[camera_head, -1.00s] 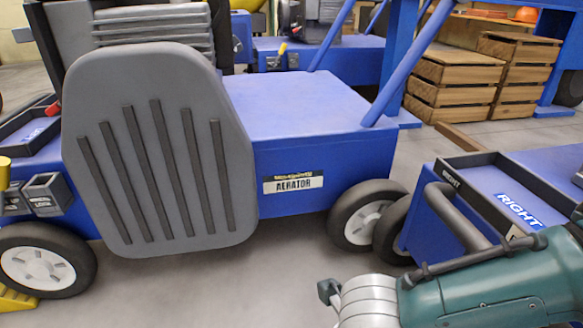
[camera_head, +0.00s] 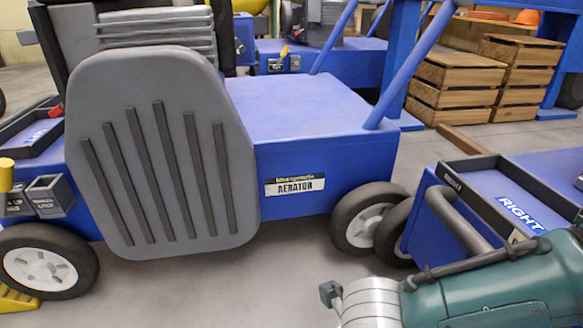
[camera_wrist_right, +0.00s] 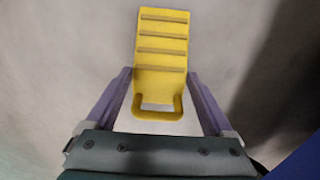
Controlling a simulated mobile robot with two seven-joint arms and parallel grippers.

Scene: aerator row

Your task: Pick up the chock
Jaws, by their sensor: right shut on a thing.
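A yellow chock (camera_wrist_right: 161,48) with dark ridges across its top and a loop handle shows in the right wrist view. My right gripper (camera_wrist_right: 158,76) is shut on it, with the purple fingers along both sides of its handle end. Grey floor is behind the chock; I cannot tell how high it is above it. In the head view a yellow ridged chock (camera_head: 14,300) sits on the floor by the front left wheel, partly cut off by the picture edge. My right gripper is out of sight in the head view. My left gripper is in neither view.
The blue aerator (camera_head: 320,160) with a grey seat back (camera_head: 160,150) fills the left and middle. A blue cart (camera_head: 440,215) marked RIGHT stands close to my right arm. Wooden crates (camera_head: 455,80) stand behind. Grey floor (camera_head: 240,285) is clear in front.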

